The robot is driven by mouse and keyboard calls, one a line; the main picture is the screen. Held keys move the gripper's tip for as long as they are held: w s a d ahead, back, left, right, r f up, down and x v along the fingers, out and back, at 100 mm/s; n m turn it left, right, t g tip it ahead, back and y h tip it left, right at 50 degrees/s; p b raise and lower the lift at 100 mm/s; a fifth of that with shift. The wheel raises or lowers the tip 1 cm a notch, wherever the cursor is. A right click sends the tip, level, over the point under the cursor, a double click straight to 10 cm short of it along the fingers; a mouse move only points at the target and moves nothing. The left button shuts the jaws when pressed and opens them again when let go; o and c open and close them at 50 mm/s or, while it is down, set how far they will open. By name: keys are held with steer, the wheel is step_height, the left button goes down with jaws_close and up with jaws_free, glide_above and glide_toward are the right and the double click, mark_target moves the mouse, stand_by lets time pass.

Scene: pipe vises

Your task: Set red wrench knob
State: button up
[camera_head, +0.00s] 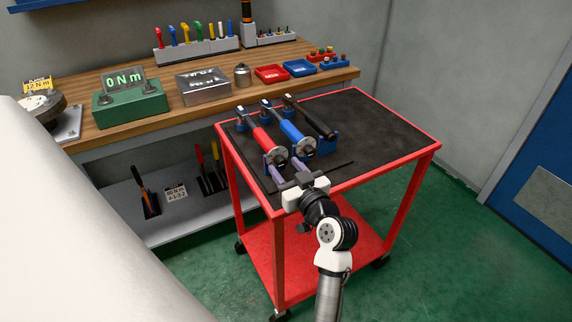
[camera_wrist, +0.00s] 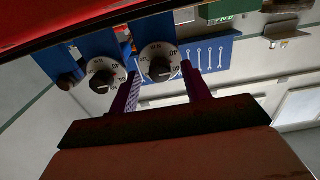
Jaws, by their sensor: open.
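The red wrench (camera_head: 262,136) lies in a blue holder on the cart, its round dial knob (camera_head: 278,155) facing my gripper. In the wrist view, which is upside down, this white-faced knob with a black centre (camera_wrist: 159,62) shows between my fingertips. My gripper (camera_head: 284,164) is open, its two purple fingers either side of the knob. It also shows in the wrist view (camera_wrist: 160,68). I cannot tell whether either finger touches the knob. The dial carries small numbers; its exact setting is unclear.
The blue wrench (camera_head: 290,130) lies close to the right, its knob (camera_wrist: 102,80) beside one finger. A black wrench (camera_head: 310,116) lies beyond it. The cart top (camera_head: 385,128) is clear at right. A green tester (camera_head: 130,105) on the bench reads 0 N m.

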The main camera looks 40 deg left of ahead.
steer(key=shift+w+a, duration=0.15)
steer(key=shift+a, duration=0.15)
steer(key=c, duration=1)
steer(key=shift+m, duration=0.4)
steer(key=m+p, duration=0.2)
steer(key=m, duration=0.2)
steer(key=shift+r+m, duration=0.15)
steer(key=shift+m, duration=0.25)
steer(key=m+p, duration=0.1)
steer(key=m, duration=0.2)
steer(key=shift+p, duration=0.3)
steer(key=shift+m+p, duration=0.8)
steer(key=shift+m, duration=0.8)
